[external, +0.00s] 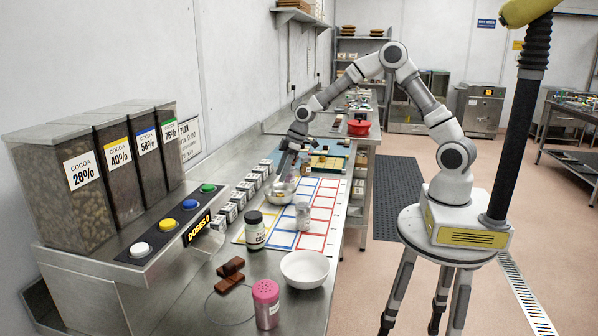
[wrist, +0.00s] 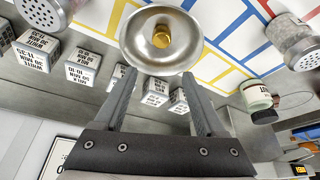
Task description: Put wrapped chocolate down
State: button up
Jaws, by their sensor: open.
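A small gold-wrapped chocolate (wrist: 157,37) lies inside a round metal bowl (wrist: 135,34). My gripper (wrist: 155,74) is open and empty in the wrist view, its fingertips near the bowl's rim, with the chocolate beyond them. My gripper (external: 284,166) is just above the bowl there. The chocolate is too small to make out clearly in the external view.
Small white labelled boxes (external: 238,199) line the left side of the mat. Cocoa bins (external: 71,165) are at left.

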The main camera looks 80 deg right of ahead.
jog(key=shift+r, duration=0.6)
jog(key=s+a+r+m+t+h+p, duration=0.1)
jog(key=s+a+r+m+h, duration=0.1)
jog(key=s+r, duration=0.75)
jog(key=s+a+r+m+t+h, duration=0.1)
jog(key=s+r+m, duration=0.2)
jog(key=s+r, duration=0.65)
jog(key=s+a+y+b, duration=0.1)
jog(key=s+a, duration=0.1)
jog(key=s, duration=1.3)
jog(key=shift+s+a+f, duration=0.15)
jog(key=shift+s+f, duration=0.1)
jog(key=shift+f, duration=0.1)
